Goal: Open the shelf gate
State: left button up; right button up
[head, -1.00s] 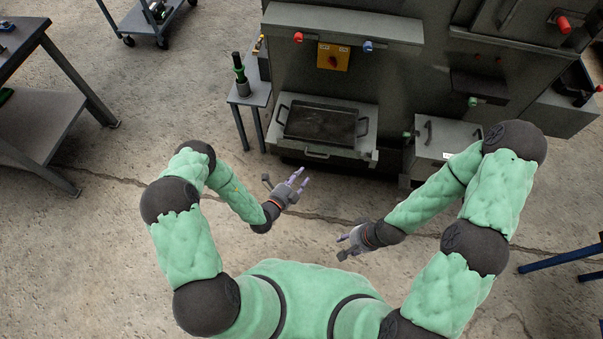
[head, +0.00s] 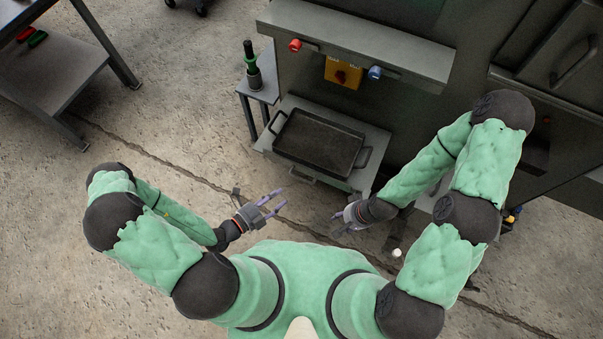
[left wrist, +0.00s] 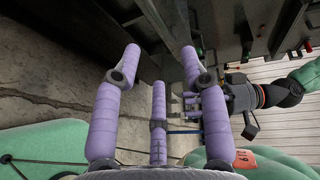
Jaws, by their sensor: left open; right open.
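A grey shelf (head: 372,140) juts from the front of the grey enclosure and bears a black tray (head: 318,138) with side handles. A bar handle (head: 302,177) shows on the shelf's front edge. I cannot tell for certain which part is the gate. My left gripper (head: 283,197) is open and empty, in front of the shelf and apart from it. Its purple fingers also show spread in the left wrist view (left wrist: 160,54). My right gripper (head: 341,216) is open, in front of the shelf's right side, and touches nothing that I can see.
The enclosure (head: 440,110) has a ledge with a red knob (head: 295,45), a blue knob (head: 375,72) and a yellow switch box (head: 343,73). A side stand (head: 262,92) holds a green-black tool (head: 250,62). A workbench (head: 60,75) stands left. Floor between is clear.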

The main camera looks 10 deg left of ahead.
pick_arm(q)
jog(key=b+x, duration=0.1)
jog(key=x, duration=0.9)
jog(key=shift+w+d+b, duration=0.2)
jog(key=shift+b, duration=0.1)
grip_shut()
